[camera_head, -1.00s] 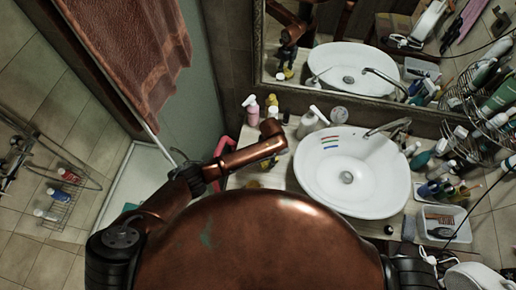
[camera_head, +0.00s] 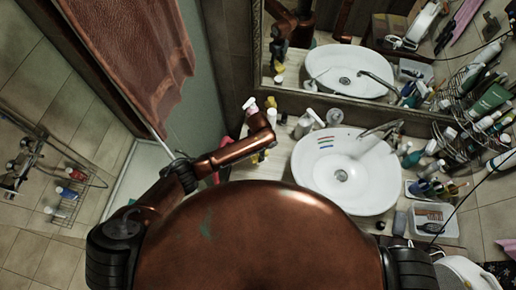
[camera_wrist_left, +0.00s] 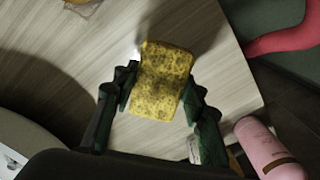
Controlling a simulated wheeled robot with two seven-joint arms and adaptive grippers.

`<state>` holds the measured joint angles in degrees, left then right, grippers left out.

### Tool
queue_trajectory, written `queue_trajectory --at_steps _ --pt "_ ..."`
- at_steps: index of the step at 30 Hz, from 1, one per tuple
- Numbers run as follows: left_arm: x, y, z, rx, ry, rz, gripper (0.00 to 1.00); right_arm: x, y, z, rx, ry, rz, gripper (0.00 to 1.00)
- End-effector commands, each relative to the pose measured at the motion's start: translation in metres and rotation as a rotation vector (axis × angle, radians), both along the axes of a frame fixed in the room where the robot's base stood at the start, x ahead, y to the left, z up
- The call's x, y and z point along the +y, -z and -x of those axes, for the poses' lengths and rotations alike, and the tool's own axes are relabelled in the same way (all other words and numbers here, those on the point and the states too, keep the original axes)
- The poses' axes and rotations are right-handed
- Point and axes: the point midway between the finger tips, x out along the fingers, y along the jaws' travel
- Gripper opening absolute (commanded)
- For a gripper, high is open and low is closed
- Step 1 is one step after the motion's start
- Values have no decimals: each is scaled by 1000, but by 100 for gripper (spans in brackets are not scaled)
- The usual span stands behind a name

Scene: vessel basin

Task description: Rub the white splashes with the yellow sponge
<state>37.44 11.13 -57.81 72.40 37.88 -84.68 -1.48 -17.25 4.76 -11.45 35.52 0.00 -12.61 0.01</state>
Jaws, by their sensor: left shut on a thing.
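The yellow sponge (camera_wrist_left: 163,78), mottled with dark spots, sits between the two fingers of my left gripper (camera_wrist_left: 161,88) in the left wrist view. The gripper is shut on it, above the pale wooden counter; I cannot tell whether the sponge touches the counter. In the head view my left wrist is over the counter left of the white basin (camera_head: 345,190), and the gripper's fingers are mostly hidden. The basin's inner back-left wall carries short red, green and blue stripes (camera_head: 325,141). White splashes cannot be made out on the white basin. My right gripper is out of view.
A pink bottle (camera_wrist_left: 268,150) and a red curved pipe (camera_wrist_left: 285,35) are near the sponge. White pump bottles (camera_head: 305,122) stand behind the basin's left side. The faucet (camera_head: 380,130) is at the back. Several bottles and a tray (camera_head: 433,222) crowd the right.

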Motion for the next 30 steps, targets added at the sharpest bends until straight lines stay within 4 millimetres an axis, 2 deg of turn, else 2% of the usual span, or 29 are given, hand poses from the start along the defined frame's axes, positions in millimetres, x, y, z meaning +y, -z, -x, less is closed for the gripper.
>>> queue_trajectory --at_steps 2,11,30 --pt "0 -11 0 0 -1 0 17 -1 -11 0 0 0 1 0" --pt "-8 -30 -1 -1 14 2 17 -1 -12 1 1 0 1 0" --pt "-3 -31 0 -1 38 1 17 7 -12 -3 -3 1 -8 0"
